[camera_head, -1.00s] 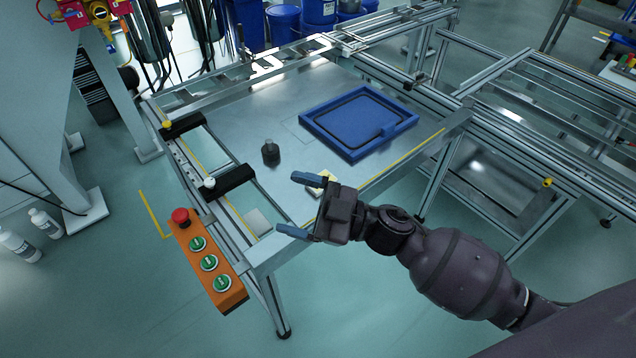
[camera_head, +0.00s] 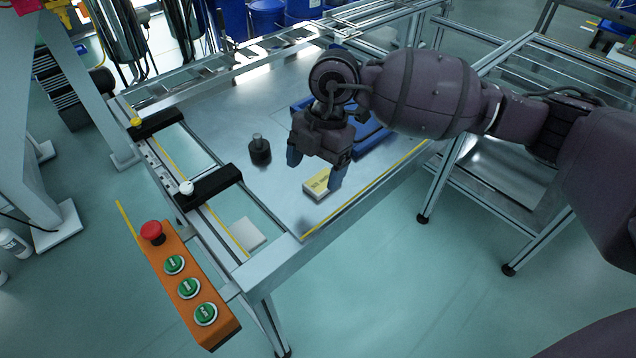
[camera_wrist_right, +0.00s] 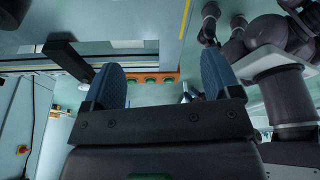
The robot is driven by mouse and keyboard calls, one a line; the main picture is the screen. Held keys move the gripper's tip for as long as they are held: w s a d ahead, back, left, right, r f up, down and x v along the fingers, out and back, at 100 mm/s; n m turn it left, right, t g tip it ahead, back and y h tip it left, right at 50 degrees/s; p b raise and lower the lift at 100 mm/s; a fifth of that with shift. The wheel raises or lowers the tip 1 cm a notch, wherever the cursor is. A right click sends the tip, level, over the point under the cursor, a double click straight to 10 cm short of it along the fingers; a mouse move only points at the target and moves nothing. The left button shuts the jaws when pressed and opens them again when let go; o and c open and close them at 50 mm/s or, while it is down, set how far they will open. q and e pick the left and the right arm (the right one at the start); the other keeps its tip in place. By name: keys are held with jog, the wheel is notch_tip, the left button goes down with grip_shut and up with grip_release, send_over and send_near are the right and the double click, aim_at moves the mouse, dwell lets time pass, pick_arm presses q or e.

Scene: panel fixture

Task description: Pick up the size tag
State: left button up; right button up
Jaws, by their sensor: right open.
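A small block with a yellow, printed top and pale sides, which looks like the size tag (camera_head: 318,184), lies on the metal table near its front edge in the head view. My right gripper (camera_head: 315,166) points down above it, fingers apart and empty. One blue fingertip is close to the block's right side; I cannot tell if it touches. In the right wrist view the two fingers of the right gripper (camera_wrist_right: 162,82) are spread wide with nothing between them, and the block does not show. My left gripper is not in view.
A dark cylinder with a knob (camera_head: 260,150) stands left of the gripper. A blue tray (camera_head: 372,135) lies behind my right arm, partly hidden. A pale square plate (camera_head: 249,233) is at the table's left front. An orange button box (camera_head: 188,285) sits at the near left corner.

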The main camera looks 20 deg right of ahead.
jog(key=w+d+r+m+t+h, duration=0.1)
jog(key=w+d+m+h, duration=0.1)
jog(key=w+d+h, duration=0.15)
jog(key=b, duration=0.3)
send_over(323, 179)
jog(key=shift+y, duration=0.25)
jog(key=f, duration=0.5)
jog(key=shift+s+d, duration=0.3)
jog(key=shift+d, duration=0.05)
jog(key=shift+f, duration=0.35)
jog(key=f+b, duration=0.1)
jog(key=f, duration=0.2)
jog(key=f+b, duration=0.1)
jog(key=shift+w+a+f+b, duration=0.2)
jog(key=shift+w+a+b, duration=0.1)
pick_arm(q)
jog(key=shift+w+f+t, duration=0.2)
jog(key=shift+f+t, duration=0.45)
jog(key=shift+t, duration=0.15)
pick_arm(e)
jog(key=shift+r, duration=0.15)
jog(key=c, duration=1)
